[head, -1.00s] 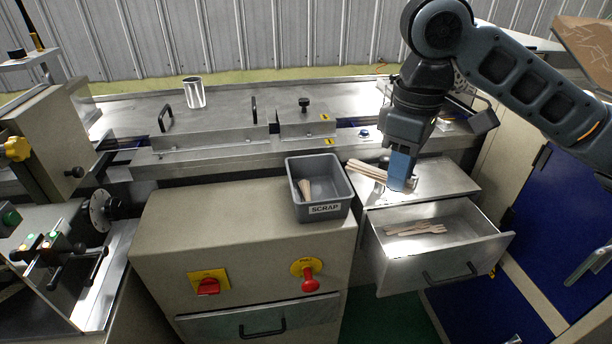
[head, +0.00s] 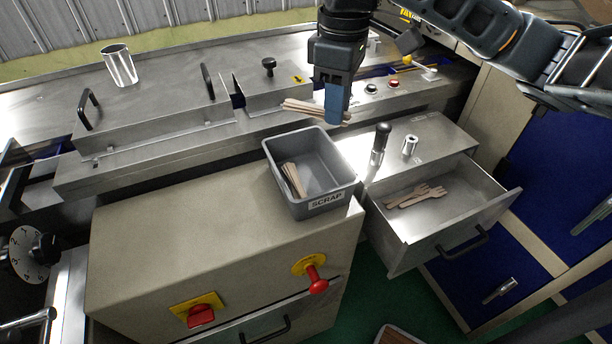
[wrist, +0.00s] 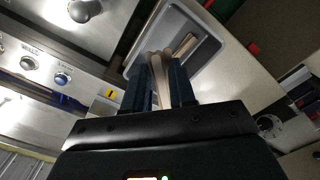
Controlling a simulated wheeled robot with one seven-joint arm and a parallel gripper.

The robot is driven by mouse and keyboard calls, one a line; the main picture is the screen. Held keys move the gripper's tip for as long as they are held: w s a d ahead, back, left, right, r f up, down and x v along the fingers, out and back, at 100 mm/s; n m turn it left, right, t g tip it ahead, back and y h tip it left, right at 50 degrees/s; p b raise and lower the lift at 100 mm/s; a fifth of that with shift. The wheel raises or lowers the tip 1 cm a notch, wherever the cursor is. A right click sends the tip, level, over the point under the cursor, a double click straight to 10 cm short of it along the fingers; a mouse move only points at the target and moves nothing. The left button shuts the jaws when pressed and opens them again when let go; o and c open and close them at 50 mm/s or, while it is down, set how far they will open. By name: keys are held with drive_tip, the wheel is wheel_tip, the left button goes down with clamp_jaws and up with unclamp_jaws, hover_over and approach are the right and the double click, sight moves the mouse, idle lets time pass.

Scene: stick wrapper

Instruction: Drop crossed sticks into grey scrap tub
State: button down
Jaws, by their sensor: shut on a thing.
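My gripper (head: 338,112) is shut on a bundle of crossed wooden sticks (head: 303,107), held above and just behind the right part of the scrap tub. The sticks point left out of the jaws. The grey scrap tub (head: 331,192), labelled SCRAP, stands on the beige cabinet, with several wooden sticks (head: 292,178) lying inside against its left side. In the wrist view, the held sticks (wrist: 158,80) show between the fingers, with the tub (wrist: 208,48) beyond them. The fingertips are partly hidden by my own gripper body in the head view.
An open metal drawer (head: 480,207) right of the tub holds several wooden sticks (head: 415,197). A black-handled tool (head: 380,143) and a small metal cylinder (head: 410,145) stand on the drawer unit's top. A metal cup (head: 119,66) stands at the back left.

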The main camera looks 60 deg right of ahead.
wheel_tip(320, 180, down, 4)
drive_tip(key=b, duration=0.3)
drive_tip(key=shift+f, duration=0.1)
drive_tip(key=c, duration=0.8)
unclamp_jaws()
drive_tip(key=shift+c, duration=0.2)
wheel_tip(320, 180, up, 8)
drive_tip(key=shift+f+p, duration=0.1)
drive_tip(key=shift+p, duration=0.2)
drive_tip(key=shift+s, duration=0.1)
